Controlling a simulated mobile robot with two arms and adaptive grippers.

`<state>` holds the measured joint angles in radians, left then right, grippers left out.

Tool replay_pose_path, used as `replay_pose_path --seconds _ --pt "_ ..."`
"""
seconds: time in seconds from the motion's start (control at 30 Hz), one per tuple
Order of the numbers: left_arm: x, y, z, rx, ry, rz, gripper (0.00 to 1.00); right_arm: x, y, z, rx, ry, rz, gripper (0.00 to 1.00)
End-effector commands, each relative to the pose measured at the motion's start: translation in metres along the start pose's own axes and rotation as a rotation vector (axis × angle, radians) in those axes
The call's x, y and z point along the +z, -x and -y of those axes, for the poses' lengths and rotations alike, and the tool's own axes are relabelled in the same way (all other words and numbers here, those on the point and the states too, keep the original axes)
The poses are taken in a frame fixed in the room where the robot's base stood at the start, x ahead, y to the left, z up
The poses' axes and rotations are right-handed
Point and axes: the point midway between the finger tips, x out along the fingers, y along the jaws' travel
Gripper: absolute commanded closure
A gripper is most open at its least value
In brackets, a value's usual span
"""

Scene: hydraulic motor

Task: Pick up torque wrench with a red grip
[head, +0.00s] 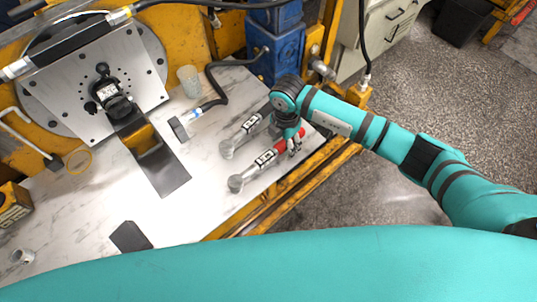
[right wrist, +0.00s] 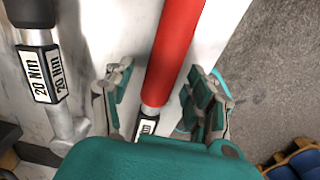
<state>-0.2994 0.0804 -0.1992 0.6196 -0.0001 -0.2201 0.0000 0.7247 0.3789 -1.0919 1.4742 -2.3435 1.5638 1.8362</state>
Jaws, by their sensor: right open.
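The torque wrench with a red grip lies on the white marbled table (head: 110,205), near its right edge. Its metal head and label (head: 250,172) show in the head view, and its red grip (right wrist: 175,50) shows large in the right wrist view. My right gripper (head: 293,146) is over the grip. In the right wrist view the open fingers (right wrist: 160,95) stand on either side of the wrench, apart from it. A second torque wrench (head: 242,134) with a dark grip, marked 20 Nm, lies to the left; it also shows in the right wrist view (right wrist: 45,75). My left gripper is not in view.
A metal plate with a motor (head: 110,95) stands at the back left. A blue block (head: 275,50) stands behind. A yellow rail (head: 250,208) runs along the table edge.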

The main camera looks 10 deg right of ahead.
Motion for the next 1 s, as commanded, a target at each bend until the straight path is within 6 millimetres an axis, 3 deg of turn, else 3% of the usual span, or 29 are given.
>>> replay_pose_path --seconds 0.27,0.7,1.0 --pt "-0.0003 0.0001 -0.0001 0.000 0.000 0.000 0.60 -0.0002 -0.0035 -0.0001 0.001 0.001 0.000 0.43" --pt "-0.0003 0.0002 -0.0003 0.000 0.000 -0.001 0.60 -0.0002 -0.0031 -0.0003 0.001 0.000 0.000 1.00" --pt "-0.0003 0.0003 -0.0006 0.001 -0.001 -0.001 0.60 -0.0001 -0.0020 -0.0010 0.003 0.000 0.000 1.00"
